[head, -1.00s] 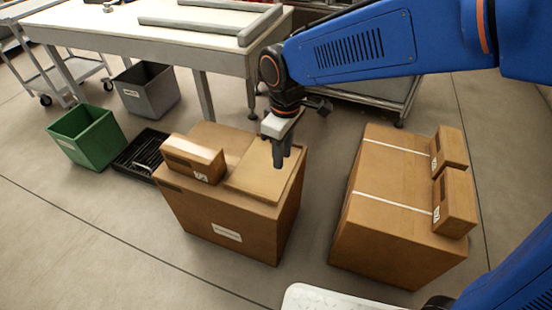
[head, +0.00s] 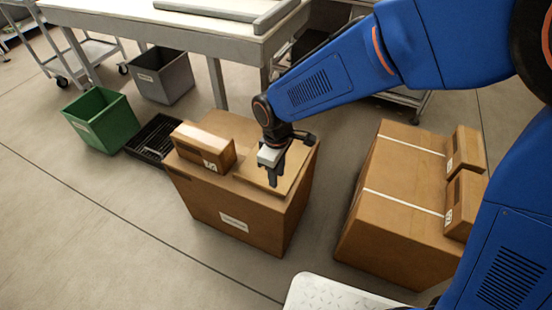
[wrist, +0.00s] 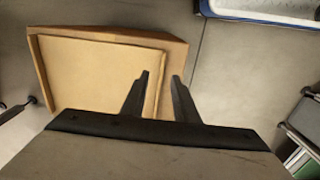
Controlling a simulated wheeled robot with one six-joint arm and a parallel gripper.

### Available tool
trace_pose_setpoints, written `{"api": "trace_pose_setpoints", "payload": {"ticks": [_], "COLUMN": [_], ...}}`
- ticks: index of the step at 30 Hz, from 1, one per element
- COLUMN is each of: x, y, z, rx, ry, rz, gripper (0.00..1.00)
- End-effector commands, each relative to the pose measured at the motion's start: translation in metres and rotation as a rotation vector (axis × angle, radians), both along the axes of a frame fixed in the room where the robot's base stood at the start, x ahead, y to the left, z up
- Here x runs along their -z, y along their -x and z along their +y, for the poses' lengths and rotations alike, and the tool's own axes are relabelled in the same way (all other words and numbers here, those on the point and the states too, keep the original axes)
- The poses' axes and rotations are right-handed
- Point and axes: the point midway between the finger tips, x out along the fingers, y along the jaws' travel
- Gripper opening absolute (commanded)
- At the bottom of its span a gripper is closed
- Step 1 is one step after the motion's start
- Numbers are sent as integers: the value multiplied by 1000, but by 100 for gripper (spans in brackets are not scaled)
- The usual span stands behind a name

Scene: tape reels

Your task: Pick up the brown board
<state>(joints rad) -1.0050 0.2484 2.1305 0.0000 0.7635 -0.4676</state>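The brown board (head: 252,173) is a thin flat tan panel lying on top of a large cardboard box (head: 222,204). In the wrist view the board (wrist: 95,72) fills much of the box top. My gripper (head: 273,183) points down over the board's right part, with its fingers apart and nothing held between them. In the wrist view the gripper (wrist: 160,76) has its left finger over the board and its right finger past the board's right edge. I cannot tell whether the fingers touch the board. The gripper hides part of it in the head view.
A small carton (head: 203,148) sits left of the board on the same box. Another large box (head: 395,205) with two small cartons stands right, across a floor gap. A green bin (head: 100,122), grey bin (head: 160,78), black crate (head: 152,138) and table (head: 190,28) are behind and left.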

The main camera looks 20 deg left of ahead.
Motion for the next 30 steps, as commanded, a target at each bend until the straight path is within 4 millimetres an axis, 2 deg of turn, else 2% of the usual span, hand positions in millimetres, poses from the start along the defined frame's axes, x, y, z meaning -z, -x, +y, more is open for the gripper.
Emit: {"api": "trace_pose_setpoints", "payload": {"ticks": [8,18,28,29,30], "x": [18,60,66,66,66], "y": [1,5,5,5,5], "z": [0,-2,-2,-2,-2], "rx": [0,0,0,0,0], "ry": [0,2,-1,-1,-1], "rz": [0,1,-1,-1,-1], "gripper": [27,27,27,23,13]}}
